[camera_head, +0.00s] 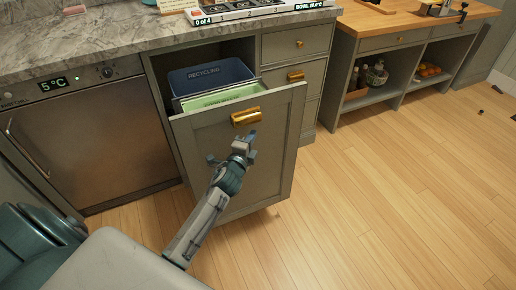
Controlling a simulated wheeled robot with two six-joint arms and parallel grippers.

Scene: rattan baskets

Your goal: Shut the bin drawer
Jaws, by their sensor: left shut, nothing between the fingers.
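The bin drawer (276,136) stands pulled out from the grey cabinet, its tall panel front facing me and a brass handle (246,117) near its top. Inside it are a blue recycling bin (211,76) and a green bin (224,97) in front of it. My left gripper (248,140) is shut and empty, just below the handle and in front of the drawer panel. I cannot tell whether its tip touches the panel. My right gripper does not show.
A steel appliance (92,142) with a "5 °C" display is left of the drawer. Fixed drawers (297,75) are to its right under the marble counter (122,37). A wooden-topped unit (418,22) with open shelves stands at the right. The wooden floor (384,196) at the right is mostly clear.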

